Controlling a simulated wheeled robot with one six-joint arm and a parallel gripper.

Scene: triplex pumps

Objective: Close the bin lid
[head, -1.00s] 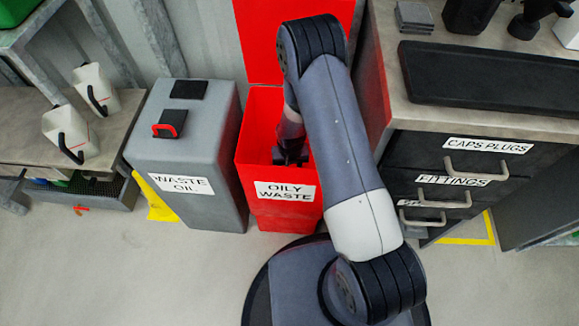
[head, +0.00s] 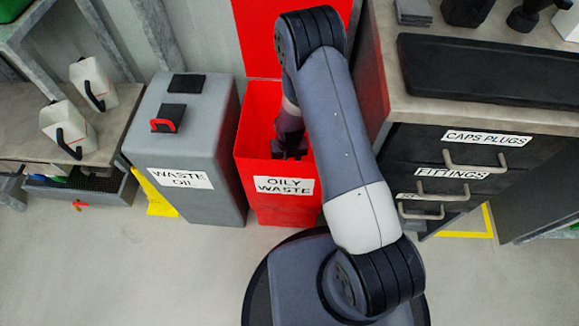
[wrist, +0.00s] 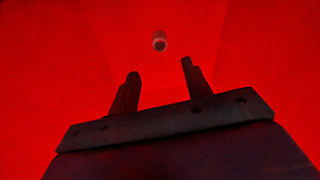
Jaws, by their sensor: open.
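The red oily waste bin (head: 262,205) stands open in the head view. Its red lid (head: 256,38) is raised upright behind the opening, partly hidden by my arm. My gripper (head: 290,150) is down in the bin's mouth, near its front rim. In the wrist view my gripper (wrist: 158,85) is open with nothing between its fingers. Red bin walls (wrist: 60,60) fill that view. A small round grey object (wrist: 160,42) lies beyond the fingertips, apart from them, inside the bin.
A grey waste oil bin (head: 195,145) stands close on the left. A drawer cabinet (head: 450,170) with a worktop stands close on the right. White jugs (head: 65,125) sit on a bench at the far left. The floor in front is clear.

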